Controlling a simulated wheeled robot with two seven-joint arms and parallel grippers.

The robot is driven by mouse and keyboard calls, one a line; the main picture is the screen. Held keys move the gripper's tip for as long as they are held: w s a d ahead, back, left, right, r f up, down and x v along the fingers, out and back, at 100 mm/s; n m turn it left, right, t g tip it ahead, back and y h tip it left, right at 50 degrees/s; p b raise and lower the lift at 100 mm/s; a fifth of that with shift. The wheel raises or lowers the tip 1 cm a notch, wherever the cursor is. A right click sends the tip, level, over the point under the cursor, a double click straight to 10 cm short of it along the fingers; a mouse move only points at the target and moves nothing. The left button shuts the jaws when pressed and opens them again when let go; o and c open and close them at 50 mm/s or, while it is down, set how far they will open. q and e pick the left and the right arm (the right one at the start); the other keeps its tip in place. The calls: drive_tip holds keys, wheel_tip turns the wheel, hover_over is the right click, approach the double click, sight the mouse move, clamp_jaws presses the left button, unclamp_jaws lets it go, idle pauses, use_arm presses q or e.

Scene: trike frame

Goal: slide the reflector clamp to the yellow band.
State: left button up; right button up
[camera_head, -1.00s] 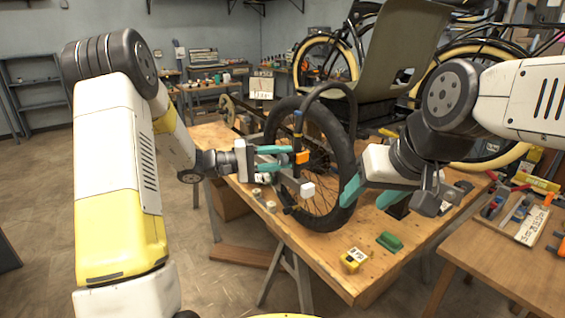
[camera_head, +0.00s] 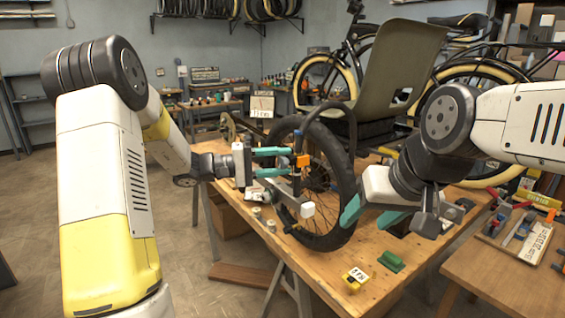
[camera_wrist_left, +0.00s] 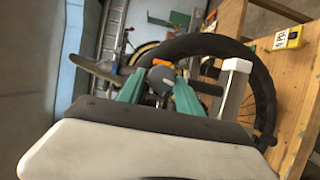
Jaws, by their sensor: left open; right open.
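The orange reflector clamp (camera_head: 303,160) sits on the upright fork leg at the near side of the wheel (camera_head: 345,190), just below a blue part (camera_head: 298,136). My left gripper (camera_head: 292,162) is open, its two teal fingers one above the other, their tips at the clamp. Whether they touch it I cannot tell. In the left wrist view, an orange piece (camera_wrist_left: 165,63) shows just beyond the open left gripper (camera_wrist_left: 160,82). My right gripper (camera_head: 368,218) is open and empty, right of the wheel over the bench. I cannot make out the yellow band.
A grey bracket with a white block (camera_head: 307,210) juts out below the left fingers. A grey seat (camera_head: 400,65) stands behind the wheel.

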use_arm(q)
drive_tip(key=v, duration=0.7)
drive_tip(key=shift+a, duration=0.25)
drive_tip(key=s+d+m+g+y, duration=0.3)
drive_tip(key=s+y, duration=0.4)
drive_tip(key=s, duration=0.9)
drive_tip(key=s+a+t+y, duration=0.5)
drive_tip(key=s+a+y, duration=0.3)
drive_tip(key=s, duration=0.1)
drive_tip(key=shift+s+r, duration=0.25)
drive_tip(key=shift+r, duration=0.15)
idle(1.4)
